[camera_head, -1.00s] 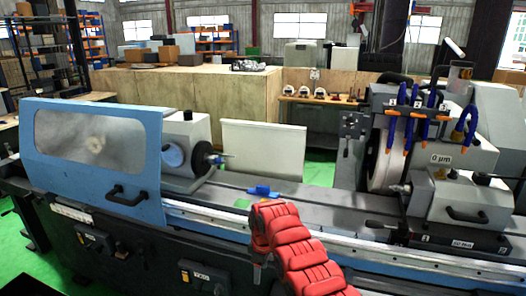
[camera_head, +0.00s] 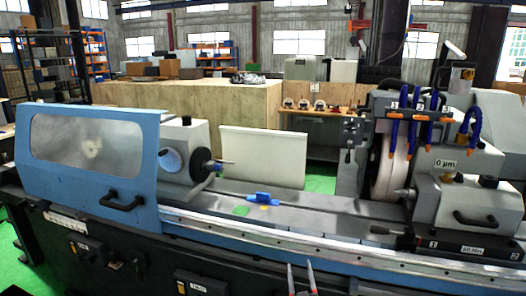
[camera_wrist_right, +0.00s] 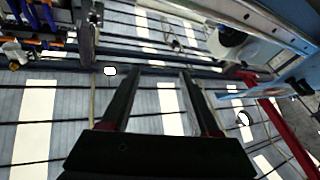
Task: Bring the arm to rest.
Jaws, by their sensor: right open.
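My right gripper (camera_head: 301,279) shows only as two upright fingertips at the bottom edge of the head view, in front of the grinder's front rail. The fingertips stand apart with nothing between them. In the right wrist view the two dark fingers (camera_wrist_right: 162,98) are spread and empty, with the ceiling's bright panels behind them. The cylindrical grinder (camera_head: 92,199) fills the middle of the head view, with its blue hood at left and its grinding wheel (camera_head: 388,167) at right. My red arm links are hidden below the head view. My left gripper is not in view.
A blue piece (camera_head: 263,197) lies on the grinder's table between the workhead and the tailstock (camera_head: 460,203). A white panel (camera_head: 262,155) stands behind the bed. Wooden partitions (camera_head: 188,106) and a shelf with small items are at the back. The grinder's front rail runs close behind my fingertips.

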